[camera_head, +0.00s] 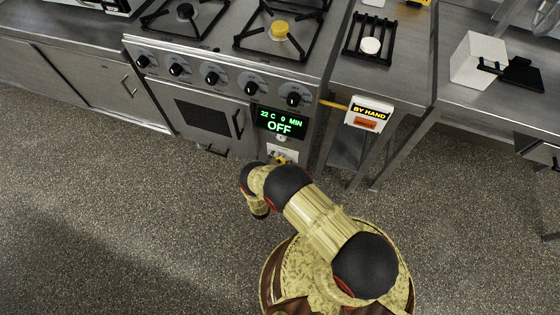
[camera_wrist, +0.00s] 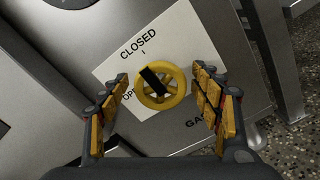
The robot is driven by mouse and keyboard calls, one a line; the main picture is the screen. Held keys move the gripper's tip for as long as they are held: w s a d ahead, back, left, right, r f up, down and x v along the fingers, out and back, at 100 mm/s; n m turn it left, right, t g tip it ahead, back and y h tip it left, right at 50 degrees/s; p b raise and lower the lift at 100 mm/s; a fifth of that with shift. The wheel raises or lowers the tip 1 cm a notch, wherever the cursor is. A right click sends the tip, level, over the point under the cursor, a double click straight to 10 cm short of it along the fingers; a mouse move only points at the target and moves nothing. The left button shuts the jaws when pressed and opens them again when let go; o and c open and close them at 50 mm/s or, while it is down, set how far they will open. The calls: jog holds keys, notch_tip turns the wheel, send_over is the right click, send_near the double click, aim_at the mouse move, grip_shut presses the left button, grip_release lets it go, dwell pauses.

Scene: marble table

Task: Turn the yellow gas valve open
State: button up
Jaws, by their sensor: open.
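The yellow gas valve (camera_wrist: 147,94) is a small round handwheel with spokes and a black bar across it. It sits on a white label plate (camera_wrist: 178,40) that reads CLOSED, with OPEN and GAS partly covered. In the head view the valve (camera_head: 281,160) shows low on the stove front, partly hidden by my arm. My gripper (camera_wrist: 163,108) is open, with one yellow-padded finger on each side of the valve in the wrist view. I see no clear contact, and the remaining distance is hard to tell.
The steel stove (camera_head: 215,85) has a row of black knobs and a green display (camera_head: 280,123) reading OFF above the valve. A BY HAND sign box (camera_head: 368,113) juts out at right. A table leg (camera_wrist: 280,55) stands right of the valve. The speckled floor is clear.

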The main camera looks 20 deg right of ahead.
jog(key=shift+w+d, duration=0.15)
jog(key=shift+c, duration=0.6)
jog(key=c, duration=1.1)
